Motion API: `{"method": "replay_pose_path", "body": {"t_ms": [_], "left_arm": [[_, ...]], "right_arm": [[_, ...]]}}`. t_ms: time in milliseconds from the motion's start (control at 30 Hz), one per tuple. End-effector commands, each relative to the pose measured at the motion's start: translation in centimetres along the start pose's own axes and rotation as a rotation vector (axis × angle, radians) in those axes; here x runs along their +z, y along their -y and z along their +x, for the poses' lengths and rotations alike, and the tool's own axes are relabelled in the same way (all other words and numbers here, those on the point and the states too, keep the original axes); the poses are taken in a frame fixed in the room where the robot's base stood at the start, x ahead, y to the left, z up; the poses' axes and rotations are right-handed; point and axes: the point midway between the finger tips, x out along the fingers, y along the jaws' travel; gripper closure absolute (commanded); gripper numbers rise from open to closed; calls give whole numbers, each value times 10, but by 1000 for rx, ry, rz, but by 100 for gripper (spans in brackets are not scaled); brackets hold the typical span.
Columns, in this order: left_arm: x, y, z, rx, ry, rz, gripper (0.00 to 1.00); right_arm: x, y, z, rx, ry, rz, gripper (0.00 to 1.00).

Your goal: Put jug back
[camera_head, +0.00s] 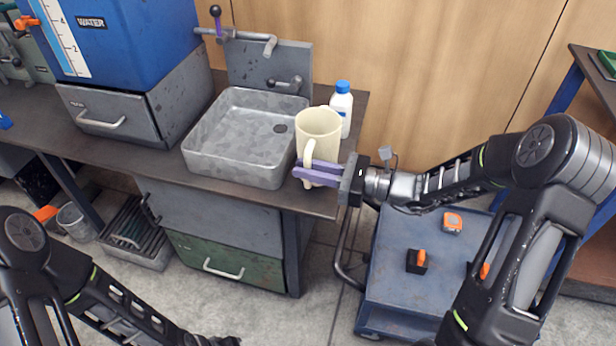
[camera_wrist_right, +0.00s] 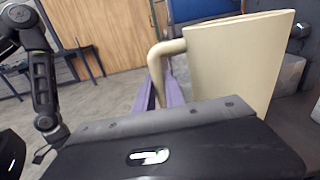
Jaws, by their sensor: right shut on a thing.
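The cream jug (camera_head: 319,132) stands upright at the right end of the dark counter, just right of the grey sink. My right gripper (camera_head: 310,172) comes in from the right with its purple fingers shut on the jug's handle. In the right wrist view the jug (camera_wrist_right: 235,60) fills the right side and its handle passes between the purple fingers (camera_wrist_right: 166,85). I cannot tell whether the jug's base touches the counter. My left arm shows at the lower left of the head view, its gripper (camera_head: 222,341) mostly cut off at the bottom edge.
A white bottle with a blue cap (camera_head: 342,108) stands right behind the jug. The grey sink (camera_head: 236,172) with taps is to its left, then a blue water tank (camera_head: 130,40). A blue cart (camera_head: 400,290) with small orange-and-black items stands below my right arm.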

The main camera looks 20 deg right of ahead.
Motion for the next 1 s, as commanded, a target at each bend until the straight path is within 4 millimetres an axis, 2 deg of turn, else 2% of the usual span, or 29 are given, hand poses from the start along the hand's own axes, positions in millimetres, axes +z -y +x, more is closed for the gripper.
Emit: {"method": "replay_pose_path", "body": {"t_ms": [33,167,567,600,833,1000], "left_arm": [[0,2,4,0,0,0,100],[0,2,6,0,0,-1,100],[0,3,8,0,0,-1,100],[0,3,8,0,0,-1,100],[0,3,7,0,0,-1,100],[0,3,7,0,0,-1,100]], "right_arm": [[-9,0,0,0,2,2,100],[-23,0,0,0,2,0,100],[-27,0,0,0,2,-1,100],[-28,0,0,-1,0,1,84],[-28,0,0,-1,-1,1,65],[-28,0,0,-1,0,1,64]]}}
